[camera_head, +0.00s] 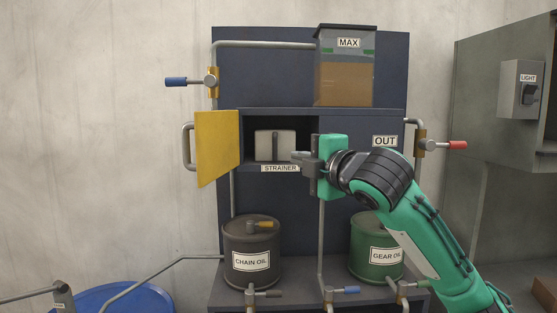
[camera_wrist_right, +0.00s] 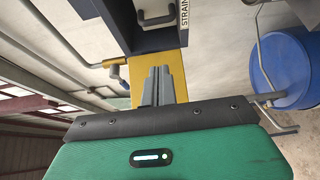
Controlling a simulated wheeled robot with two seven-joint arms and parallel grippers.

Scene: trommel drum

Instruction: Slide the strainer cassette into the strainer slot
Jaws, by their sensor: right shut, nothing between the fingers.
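The strainer cassette (camera_head: 264,147), a light grey block with a dark upright handle, sits in the strainer slot (camera_head: 304,126), a dark recess in the blue cabinet. How deep it sits I cannot tell exactly. In the right wrist view the cassette (camera_wrist_right: 153,10) shows partly at the top edge. My right gripper (camera_head: 297,155) is shut and empty, in front of the slot's right part, with its fingertips just right of the cassette in the picture. Its closed fingers also show in the right wrist view (camera_wrist_right: 158,77). My left gripper is not in view.
The yellow slot door (camera_head: 217,148) stands open to the left. A STRAINER label (camera_head: 280,168) is below the slot. The MAX tank (camera_head: 345,84) is above. A chain oil drum (camera_head: 251,258) and gear oil drum (camera_head: 376,253) stand below. Pipes with valve handles flank the cabinet.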

